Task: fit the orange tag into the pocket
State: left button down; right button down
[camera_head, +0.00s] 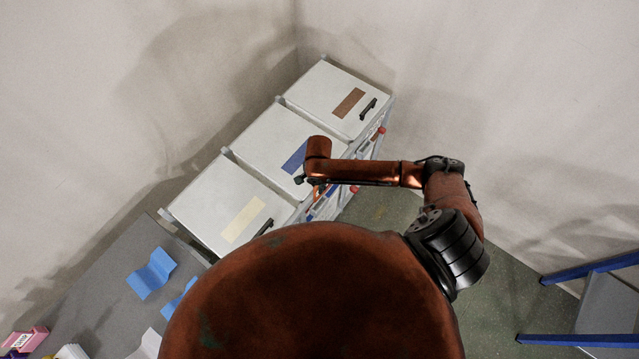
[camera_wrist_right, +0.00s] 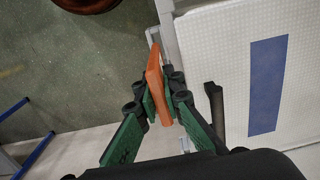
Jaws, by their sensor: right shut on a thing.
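The orange tag (camera_wrist_right: 154,80) is a flat slab held between the green and black fingers of my right gripper (camera_wrist_right: 162,90). The tag stands close beside the grey frame edge at the front of the box with the blue strip; I cannot tell whether they touch. In the head view my right gripper (camera_head: 316,190) is at the front of the middle white box (camera_head: 268,135), partly hidden under my arm. I cannot make out the pocket clearly in either view. My left gripper is out of view.
Three white boxes stand in a row, with brown (camera_head: 349,102), blue (camera_head: 296,157) and cream (camera_head: 243,219) strips. A black handle (camera_wrist_right: 215,112) is right of my gripper. A grey table (camera_head: 105,275) with blue pieces is lower left. A blue-framed stand (camera_head: 590,300) is right.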

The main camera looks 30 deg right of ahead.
aim_at(319, 198)
dwell(0.3)
jog(key=shift+a+r+p, duration=0.1)
jog(key=shift+p, duration=0.85)
notch_tip(319, 198, down, 2)
jog(key=shift+f+b, duration=0.1)
jog(key=shift+b, duration=0.55)
jog(key=shift+f+b, duration=0.65)
jog(key=shift+f, duration=1.3)
jog(key=shift+p, duration=0.6)
jog(key=shift+p, duration=0.55)
